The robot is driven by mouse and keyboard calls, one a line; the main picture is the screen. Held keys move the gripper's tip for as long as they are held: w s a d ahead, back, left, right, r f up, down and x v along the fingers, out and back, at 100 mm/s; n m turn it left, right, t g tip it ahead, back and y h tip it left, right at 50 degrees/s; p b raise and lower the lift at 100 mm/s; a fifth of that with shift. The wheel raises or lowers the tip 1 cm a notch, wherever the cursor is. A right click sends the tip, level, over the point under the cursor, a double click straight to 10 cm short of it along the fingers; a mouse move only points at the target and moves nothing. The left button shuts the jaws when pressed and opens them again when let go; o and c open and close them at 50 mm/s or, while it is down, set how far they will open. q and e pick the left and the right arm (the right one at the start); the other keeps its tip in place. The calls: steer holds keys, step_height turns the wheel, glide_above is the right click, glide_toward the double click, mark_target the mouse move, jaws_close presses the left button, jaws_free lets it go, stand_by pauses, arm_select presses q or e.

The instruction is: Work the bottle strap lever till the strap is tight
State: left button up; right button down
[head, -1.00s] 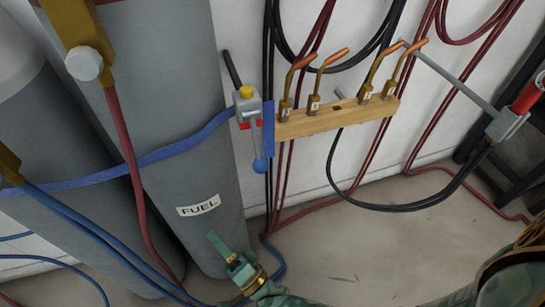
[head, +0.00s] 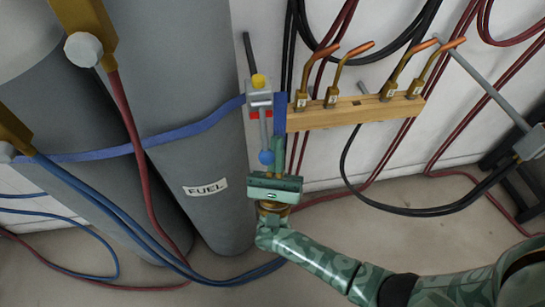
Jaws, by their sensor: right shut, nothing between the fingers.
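The blue strap (head: 165,143) runs across the grey gas bottles, the front one marked FUEL (head: 215,215), and dips in a shallow curve. It meets a grey ratchet (head: 259,98) with a yellow knob (head: 259,81) and a red patch beneath. The lever (head: 264,130) hangs down from the ratchet and ends in a blue ball (head: 266,157). My right gripper (head: 275,178), on a green patterned arm, is shut and empty just below the ball; whether it touches the ball I cannot tell. My left gripper is out of view.
A wooden rack (head: 350,112) with several brass torch tips stands right of the ratchet. Red hoses (head: 130,130), blue hoses (head: 110,225) and black hoses (head: 365,190) hang around.

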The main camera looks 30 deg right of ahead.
mark_target(271, 161)
steer(key=shift+s+a+r, duration=0.25)
steer(key=shift+s+a, duration=0.35)
steer(key=shift+s+a+r, duration=0.25)
steer(key=shift+s+a, duration=0.3)
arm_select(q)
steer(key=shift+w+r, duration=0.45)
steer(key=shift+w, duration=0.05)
arm_select(e)
steer(key=shift+s+a+r, duration=0.15)
steer(key=shift+s+a, duration=0.05)
steer(key=shift+s, duration=0.05)
